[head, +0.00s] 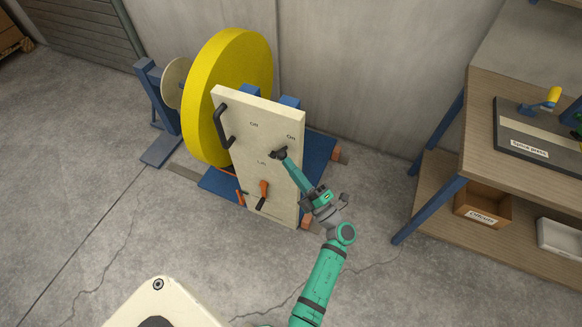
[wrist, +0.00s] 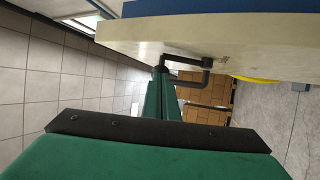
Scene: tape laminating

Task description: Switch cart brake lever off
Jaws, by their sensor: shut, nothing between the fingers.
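The cart's upright cream panel (head: 240,108) stands in front of a yellow roll, with small lettering near its top and middle. A lever with an orange grip (head: 263,188) sits low on the panel. A black bar handle (head: 222,127) is at its upper left. My gripper (head: 280,154) is shut and empty, its dark tip at the panel's right half below the upper right label. I cannot tell whether it touches the panel or a lever there. In the wrist view the shut fingertips (wrist: 160,70) are close to the panel (wrist: 230,38), with the black handle (wrist: 190,78) beyond them.
A wooden workbench (head: 510,90) with a press on top and boxes below is at right. Open concrete floor (head: 80,200) lies at left. A pale rounded body is at the bottom.

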